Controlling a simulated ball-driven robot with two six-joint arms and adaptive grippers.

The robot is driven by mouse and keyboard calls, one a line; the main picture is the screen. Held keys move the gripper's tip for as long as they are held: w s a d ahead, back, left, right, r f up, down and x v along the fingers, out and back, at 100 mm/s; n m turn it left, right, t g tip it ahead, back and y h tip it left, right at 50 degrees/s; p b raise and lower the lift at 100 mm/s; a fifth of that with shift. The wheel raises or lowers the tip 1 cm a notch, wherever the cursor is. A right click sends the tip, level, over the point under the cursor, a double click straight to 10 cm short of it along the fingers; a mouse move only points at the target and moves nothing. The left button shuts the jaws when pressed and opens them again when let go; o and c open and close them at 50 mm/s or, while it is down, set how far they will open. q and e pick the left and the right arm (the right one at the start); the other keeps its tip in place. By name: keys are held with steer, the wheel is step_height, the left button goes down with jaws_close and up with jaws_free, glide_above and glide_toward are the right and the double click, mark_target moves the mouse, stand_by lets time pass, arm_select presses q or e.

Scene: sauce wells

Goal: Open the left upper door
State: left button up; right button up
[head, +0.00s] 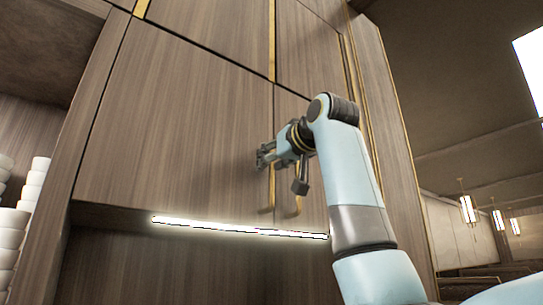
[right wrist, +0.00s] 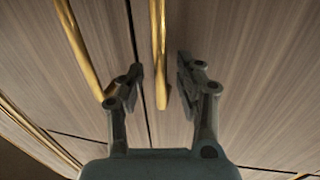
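The left upper door (head: 170,120) is a wide brown wood-grain panel, closed flush with its neighbour. Its gold bar handle (head: 271,190) stands upright near its right edge, partly hidden by my right gripper. My right gripper (head: 262,155) is at this handle. In the right wrist view, my gripper (right wrist: 160,75) is open, with one finger on each side of a gold handle (right wrist: 158,40). Gaps show between the fingers and the bar. My left gripper is not in view.
The right door (head: 310,190) has its own gold handle (head: 297,205) close beside, also seen in the right wrist view (right wrist: 80,50). A light strip (head: 230,229) runs under the doors. Stacked white bowls (head: 30,190) stand on the left. Open room lies at right.

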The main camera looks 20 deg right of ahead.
steer(key=shift+w+a, duration=0.1)
steer(key=shift+w, duration=0.25)
jaws_close()
stand_by(0.3)
